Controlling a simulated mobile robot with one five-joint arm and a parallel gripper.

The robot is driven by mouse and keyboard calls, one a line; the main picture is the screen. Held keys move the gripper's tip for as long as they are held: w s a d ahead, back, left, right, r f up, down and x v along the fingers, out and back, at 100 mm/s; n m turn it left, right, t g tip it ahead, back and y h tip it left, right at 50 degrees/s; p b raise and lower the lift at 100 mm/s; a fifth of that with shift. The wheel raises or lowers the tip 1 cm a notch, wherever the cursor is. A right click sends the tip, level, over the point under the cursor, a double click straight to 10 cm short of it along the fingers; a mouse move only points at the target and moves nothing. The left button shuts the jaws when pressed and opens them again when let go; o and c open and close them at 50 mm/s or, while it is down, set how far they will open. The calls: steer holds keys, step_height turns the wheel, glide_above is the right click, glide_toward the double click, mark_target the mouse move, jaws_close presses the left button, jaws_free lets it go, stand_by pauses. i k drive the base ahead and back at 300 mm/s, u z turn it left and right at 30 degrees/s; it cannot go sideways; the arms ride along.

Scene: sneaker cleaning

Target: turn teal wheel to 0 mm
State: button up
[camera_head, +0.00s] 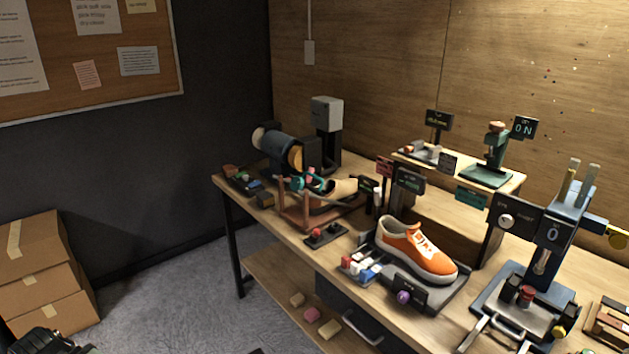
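Small teal parts (313,178) show on a wooden frame (292,215) near the back left of the workbench. One of them may be the teal wheel, but they are too small to tell its shape or setting. A pale shoe-shaped form (340,188) sits in or behind this frame. Small dark displays (409,180) stand to its right, and I cannot read a millimetre value on them. My gripper cannot be made out in this view.
An orange sneaker (415,250) rests on a dark stand on the bench (405,322). A press-like machine (540,270) stands at the right. A drum-like machine (275,146) stands at the back left. Cardboard boxes (38,265) stack at left. Grey floor (180,300) before the bench is largely clear.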

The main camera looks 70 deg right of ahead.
mark_target(297, 183)
steer(key=z, duration=0.5)
steer(key=i, duration=1)
steer(key=u, duration=0.05)
